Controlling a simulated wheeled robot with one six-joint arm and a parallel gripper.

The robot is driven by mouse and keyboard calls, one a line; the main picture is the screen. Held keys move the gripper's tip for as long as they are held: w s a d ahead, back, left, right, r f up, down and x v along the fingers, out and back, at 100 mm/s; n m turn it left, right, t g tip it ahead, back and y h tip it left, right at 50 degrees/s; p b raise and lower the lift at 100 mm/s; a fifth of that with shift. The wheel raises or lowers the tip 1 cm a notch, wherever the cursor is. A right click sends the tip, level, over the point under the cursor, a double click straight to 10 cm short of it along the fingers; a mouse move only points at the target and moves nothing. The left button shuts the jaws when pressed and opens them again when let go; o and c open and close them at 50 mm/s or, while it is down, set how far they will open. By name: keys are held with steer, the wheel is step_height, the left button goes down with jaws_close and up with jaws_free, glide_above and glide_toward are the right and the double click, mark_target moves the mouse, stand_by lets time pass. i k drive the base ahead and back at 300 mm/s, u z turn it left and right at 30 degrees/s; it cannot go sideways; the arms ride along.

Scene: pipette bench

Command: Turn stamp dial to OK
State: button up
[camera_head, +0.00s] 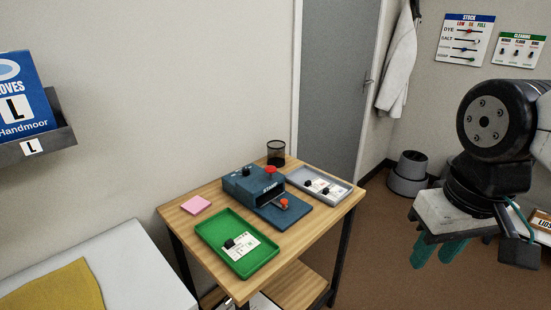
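The blue stamp machine (240,190), marked "STAMP", stands on a small wooden table (178,219). A small dark knob (246,171) sits on its top at the left and a red knob (271,170) at the right. I cannot read any dial marking or the word OK at this size. A flat blue plate with a red-topped piece (283,203) lies in front of it. My gripper (438,252) hangs at the right, well away from the table and the machine. Its two teal fingers point down, a little apart, with nothing seen between them.
A pink pad (196,205) and black mesh cup (276,152) are also there. A bin (408,177) stands on the floor.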

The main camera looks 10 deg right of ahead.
mark_target(246, 171)
steer(key=u, duration=0.15)
steer(key=i, duration=0.85)
steer(key=u, duration=0.75)
